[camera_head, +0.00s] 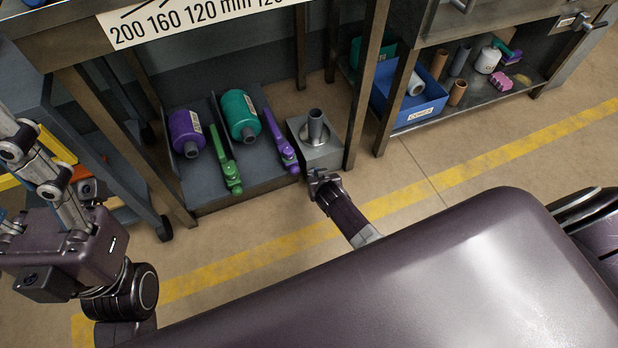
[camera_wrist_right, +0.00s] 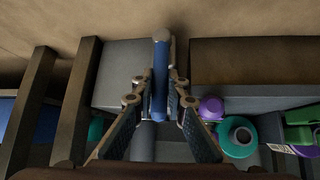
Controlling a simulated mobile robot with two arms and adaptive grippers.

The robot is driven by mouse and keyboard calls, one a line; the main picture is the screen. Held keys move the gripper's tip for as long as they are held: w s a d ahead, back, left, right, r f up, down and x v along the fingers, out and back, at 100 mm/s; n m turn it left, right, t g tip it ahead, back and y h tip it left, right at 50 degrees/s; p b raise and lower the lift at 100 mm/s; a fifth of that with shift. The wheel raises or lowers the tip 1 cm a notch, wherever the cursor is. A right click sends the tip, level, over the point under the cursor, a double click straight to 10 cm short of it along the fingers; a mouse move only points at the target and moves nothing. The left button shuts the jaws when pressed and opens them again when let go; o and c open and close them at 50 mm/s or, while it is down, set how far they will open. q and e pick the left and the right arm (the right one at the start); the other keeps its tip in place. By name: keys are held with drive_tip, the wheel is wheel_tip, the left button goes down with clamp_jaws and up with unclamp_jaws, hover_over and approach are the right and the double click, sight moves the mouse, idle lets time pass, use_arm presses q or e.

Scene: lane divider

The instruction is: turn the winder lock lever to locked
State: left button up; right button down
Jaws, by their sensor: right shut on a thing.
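The winder (camera_head: 325,155) is a grey box with an upright metal spindle (camera_head: 316,126), at the right end of the low shelf in the head view. In the right wrist view its lock lever (camera_wrist_right: 161,82) is a blue bar with a rounded grey end. My right gripper (camera_head: 322,182) is at the front of the winder. In the right wrist view its two fingers are shut on the lever, one on each side. The gripper hides the lever in the head view. My left gripper (camera_head: 45,185) is at the far left, away from the winder; its fingertips are unclear.
Purple (camera_head: 186,132) and teal (camera_head: 240,115) spools and green (camera_head: 226,163) and purple (camera_head: 281,142) levered tools lie on the shelf left of the winder. A table leg (camera_head: 367,80) stands close to its right. A blue bin (camera_head: 412,105) is farther right.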

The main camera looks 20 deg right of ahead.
idle(0.3)
drive_tip(key=c, duration=1.9)
unclamp_jaws()
drive_tip(key=shift+c, duration=0.2)
drive_tip(key=v, duration=1.2)
drive_tip(key=shift+w, duration=0.1)
